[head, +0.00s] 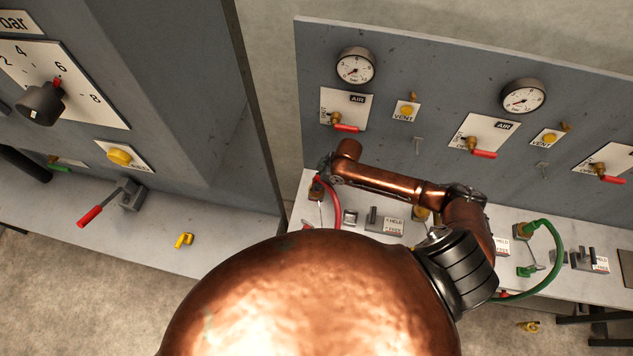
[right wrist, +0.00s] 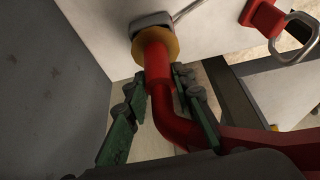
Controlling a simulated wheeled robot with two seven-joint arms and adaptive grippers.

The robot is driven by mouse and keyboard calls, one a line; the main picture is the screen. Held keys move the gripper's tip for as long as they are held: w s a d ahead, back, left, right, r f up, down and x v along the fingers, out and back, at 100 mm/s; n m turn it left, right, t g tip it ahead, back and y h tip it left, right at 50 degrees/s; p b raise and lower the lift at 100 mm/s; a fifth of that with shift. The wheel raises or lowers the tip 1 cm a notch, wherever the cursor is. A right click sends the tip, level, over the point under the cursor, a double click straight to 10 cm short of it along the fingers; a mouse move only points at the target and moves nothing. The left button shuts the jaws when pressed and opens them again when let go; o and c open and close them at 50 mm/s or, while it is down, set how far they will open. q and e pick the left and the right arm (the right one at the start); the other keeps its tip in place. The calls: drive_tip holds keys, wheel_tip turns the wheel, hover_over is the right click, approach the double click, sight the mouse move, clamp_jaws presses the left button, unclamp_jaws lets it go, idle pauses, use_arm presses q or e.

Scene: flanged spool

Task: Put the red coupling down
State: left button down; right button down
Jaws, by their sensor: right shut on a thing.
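The red coupling (right wrist: 156,64) is a red tube that bends into an elbow, with a brass-coloured collar (right wrist: 172,48) at its far end. My right gripper (right wrist: 158,78) has its green fingers on either side of the red tube and is shut on it. The collar end is against or just in front of a grey rounded fitting; I cannot tell if they touch. In the head view my right gripper (head: 322,170) is at the left end of the back bench, with the red hose (head: 333,197) curving below it. My left gripper is out of view.
The back bench (head: 300,213) carries grey blocks with HELD/FREE labels and a green hose (head: 556,258) at the right. A grey panel (head: 420,95) with gauges and red-handled valves rises behind. A grey cabinet (head: 165,75) stands at the left.

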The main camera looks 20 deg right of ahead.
drive_tip(key=shift+f, duration=0.1)
drive_tip(key=c, duration=1.6)
unclamp_jaws()
drive_tip(key=v, duration=1.2)
drive_tip(key=shift+b, duration=0.4)
